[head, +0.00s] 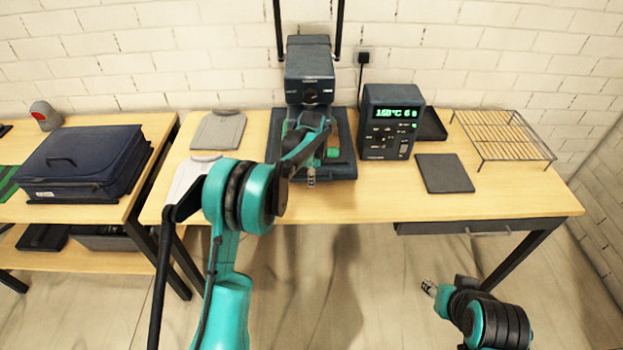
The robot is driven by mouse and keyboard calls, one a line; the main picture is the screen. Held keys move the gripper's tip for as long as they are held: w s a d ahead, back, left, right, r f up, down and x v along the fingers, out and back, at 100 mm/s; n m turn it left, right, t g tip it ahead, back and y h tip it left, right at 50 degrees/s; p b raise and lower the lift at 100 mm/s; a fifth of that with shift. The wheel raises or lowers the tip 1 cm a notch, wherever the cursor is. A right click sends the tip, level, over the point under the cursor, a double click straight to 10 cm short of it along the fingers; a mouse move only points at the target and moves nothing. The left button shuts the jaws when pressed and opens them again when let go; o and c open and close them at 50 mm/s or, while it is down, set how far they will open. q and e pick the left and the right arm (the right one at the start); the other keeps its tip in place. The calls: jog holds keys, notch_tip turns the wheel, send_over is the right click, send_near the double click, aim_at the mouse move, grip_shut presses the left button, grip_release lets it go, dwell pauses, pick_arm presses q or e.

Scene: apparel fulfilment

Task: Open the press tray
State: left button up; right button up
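The heat press (309,65) stands at the back of the middle table with its dark head raised on a column. Its dark tray (344,169) lies below the head and reaches toward the table's front. Green and brown patches show on the tray, partly hidden by my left arm. My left gripper (311,180) points down at the tray's front edge, left of its middle. Whether it touches the tray or a handle cannot be told, and its fingers are too small to read. My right gripper (428,287) hangs low in front of the table, away from everything, its fingers also unclear.
A control box (390,122) with a green display reading about 150°C stands right of the press. A dark pad (444,173) and a wire rack (503,137) lie farther right. A dark case (85,160) rests on the left table.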

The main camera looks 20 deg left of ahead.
pick_arm(q)
jog(key=shift+f, duration=0.25)
jog(key=shift+c, duration=0.3)
grip_shut()
jog(key=s+d, duration=0.4)
jog(key=s, duration=1)
jog(key=s+d, duration=0.4)
jog(key=s, duration=1)
jog(key=shift+p, duration=0.3)
jog(key=shift+o, duration=0.3)
grip_release()
